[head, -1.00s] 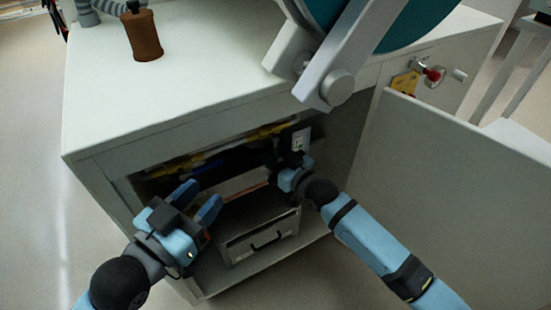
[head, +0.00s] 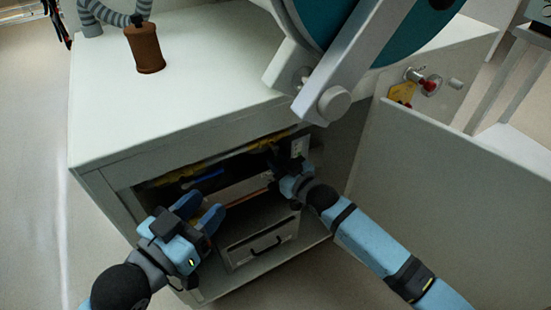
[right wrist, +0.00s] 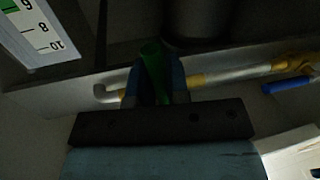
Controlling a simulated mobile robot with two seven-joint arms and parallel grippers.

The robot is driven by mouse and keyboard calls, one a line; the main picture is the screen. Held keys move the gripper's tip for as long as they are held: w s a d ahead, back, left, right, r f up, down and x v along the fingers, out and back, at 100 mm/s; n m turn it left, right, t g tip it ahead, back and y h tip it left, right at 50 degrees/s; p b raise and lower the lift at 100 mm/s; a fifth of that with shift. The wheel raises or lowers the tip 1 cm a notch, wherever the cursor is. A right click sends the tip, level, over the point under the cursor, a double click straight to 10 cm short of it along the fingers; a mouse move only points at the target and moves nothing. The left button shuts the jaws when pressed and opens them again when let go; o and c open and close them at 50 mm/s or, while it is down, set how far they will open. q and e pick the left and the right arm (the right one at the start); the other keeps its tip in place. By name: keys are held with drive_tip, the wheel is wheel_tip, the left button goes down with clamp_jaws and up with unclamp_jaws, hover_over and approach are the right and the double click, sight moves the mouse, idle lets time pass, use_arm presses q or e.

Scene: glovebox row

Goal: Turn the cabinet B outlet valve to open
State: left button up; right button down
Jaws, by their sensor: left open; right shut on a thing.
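My right gripper (head: 279,165) reaches into the open cabinet under the white worktop. In the right wrist view, its two blue fingers (right wrist: 153,88) are shut on a green handle (right wrist: 152,58) beside a pale pipe (right wrist: 232,75) with yellow fittings. I cannot tell from a label whether this is the outlet valve. A blue handle (right wrist: 288,85) lies further right by the pipe; a blue handle (head: 203,178) also shows in the head view. My left gripper (head: 200,211) is open and empty at the cabinet's front left. My right gripper hides the green handle in the head view.
A drawer box (head: 262,246) with a black handle sits low in the cabinet. The open door (head: 450,190) stands to the right. A scale plate (right wrist: 38,30) with numbers is close to the right gripper. A brown cylinder (head: 146,49) stands on the worktop (head: 200,90).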

drive_tip(key=shift+w+d+r+n+p, duration=0.1)
drive_tip(key=shift+d+r+n+p, duration=0.1)
drive_tip(key=shift+r+n+p, duration=0.3)
drive_tip(key=shift+d+p, duration=0.15)
drive_tip(key=shift+p, duration=0.45)
use_arm(q)
wheel_tip(320, 180, up, 8)
drive_tip(key=s+n+t+p, duration=0.2)
drive_tip(key=p, duration=0.3)
drive_tip(key=shift+d+f+n, duration=0.15)
drive_tip(key=shift+f+n, duration=0.05)
drive_tip(key=shift+n, duration=0.2)
use_arm(e)
drive_tip(key=shift+w+d+n+h, duration=0.3)
drive_tip(key=shift+d+n, duration=0.1)
drive_tip(key=shift+n, duration=0.65)
drive_tip(key=shift+w+d+n+h, duration=0.3)
drive_tip(key=shift+d+n, duration=0.1)
drive_tip(key=shift+n, duration=0.65)
drive_tip(key=shift+s, duration=0.1)
drive_tip(key=c, duration=1.1)
unclamp_jaws()
drive_tip(key=shift+d, duration=0.1)
